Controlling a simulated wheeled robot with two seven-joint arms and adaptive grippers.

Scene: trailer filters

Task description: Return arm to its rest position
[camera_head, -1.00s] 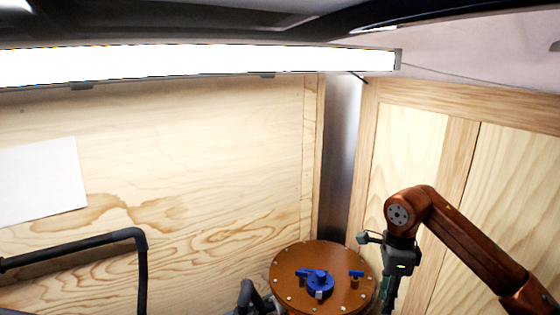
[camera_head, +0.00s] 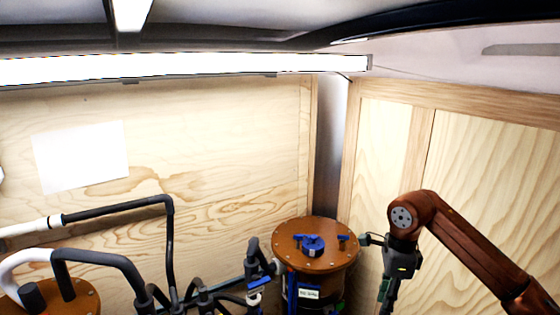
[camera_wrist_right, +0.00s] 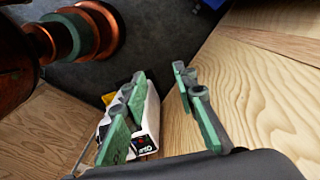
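My right arm (camera_head: 470,243), orange-brown, comes in from the right edge in the head view. It bends at an elbow-like joint and hangs down to the dark wrist. The green-padded right gripper (camera_wrist_right: 160,78) shows in the right wrist view with its two fingers spread apart and nothing between them. In the head view the gripper runs to the bottom edge and its fingertips cannot be made out. My left arm and gripper are in neither view.
A brown-lidded filter housing (camera_head: 325,263) with blue knobs stands just left of my right wrist. Black pipes (camera_head: 168,240) and another brown lid (camera_head: 75,305) are at the lower left. Wooden walls close off the back and right. A white labelled object (camera_wrist_right: 147,125) lies beyond the left finger.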

